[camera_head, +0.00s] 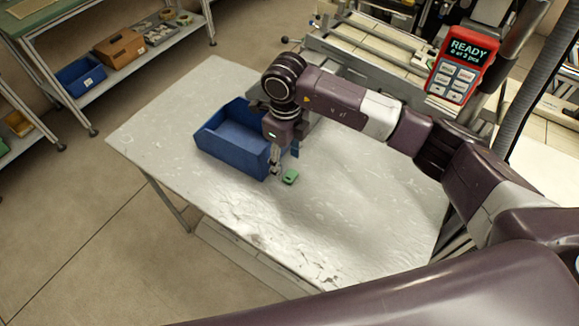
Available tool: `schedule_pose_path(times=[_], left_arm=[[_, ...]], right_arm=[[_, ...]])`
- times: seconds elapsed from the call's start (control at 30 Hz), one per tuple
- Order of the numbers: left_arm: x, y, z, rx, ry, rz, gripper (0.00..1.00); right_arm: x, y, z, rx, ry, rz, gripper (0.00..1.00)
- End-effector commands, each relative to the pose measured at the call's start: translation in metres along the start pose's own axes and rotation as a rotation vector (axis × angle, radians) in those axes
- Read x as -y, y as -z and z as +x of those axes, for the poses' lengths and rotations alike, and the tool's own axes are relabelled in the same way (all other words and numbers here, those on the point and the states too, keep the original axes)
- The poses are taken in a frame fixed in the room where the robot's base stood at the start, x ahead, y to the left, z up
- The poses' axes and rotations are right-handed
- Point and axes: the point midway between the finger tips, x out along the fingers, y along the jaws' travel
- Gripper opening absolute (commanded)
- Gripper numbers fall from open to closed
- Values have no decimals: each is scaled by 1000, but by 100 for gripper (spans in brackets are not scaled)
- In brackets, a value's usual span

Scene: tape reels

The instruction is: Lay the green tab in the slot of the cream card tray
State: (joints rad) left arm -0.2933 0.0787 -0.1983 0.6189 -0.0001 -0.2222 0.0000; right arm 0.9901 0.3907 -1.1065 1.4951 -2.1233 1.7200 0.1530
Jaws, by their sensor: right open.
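A small green tab (290,177) lies on the white worktable, just right of the front corner of the blue bin. My right gripper (275,168) points down beside the bin's right end. Its fingertips are open, low and just left of the tab. I cannot tell whether they touch it. I cannot make out the cream card tray with its slot in this view. My left gripper is not in view.
The blue bin (217,150) stands close to my right gripper. The worktable (330,235) is clear in front and to the right. A red device (463,65) reading READY stands beyond, by a machine frame. Shelves (130,65) stand at the upper left.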

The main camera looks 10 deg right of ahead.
Motion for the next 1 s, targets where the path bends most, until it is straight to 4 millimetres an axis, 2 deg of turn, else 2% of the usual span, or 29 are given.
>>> schedule_pose_path(times=[0.03, 0.1, 0.2, 0.3, 0.5, 0.67, 0.93, 1.0], left_arm=[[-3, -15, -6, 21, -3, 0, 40], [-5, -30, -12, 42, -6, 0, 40], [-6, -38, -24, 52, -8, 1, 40], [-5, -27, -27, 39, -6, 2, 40], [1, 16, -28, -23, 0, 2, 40], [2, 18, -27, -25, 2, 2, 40], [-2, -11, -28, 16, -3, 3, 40], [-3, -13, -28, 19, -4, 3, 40]], right_arm=[[0, 1, 4, -3, -1, 1, 52], [1, 2, 11, -3, -2, 2, 52], [4, 5, 25, -5, -3, 3, 52], [5, 5, 42, -3, -2, 1, 52], [6, 4, 56, 0, 1, 0, 52], [6, 4, 56, 0, 1, 0, 52], [6, 4, 55, 0, 1, 0, 24], [6, 4, 55, 0, 1, 0, 22]])
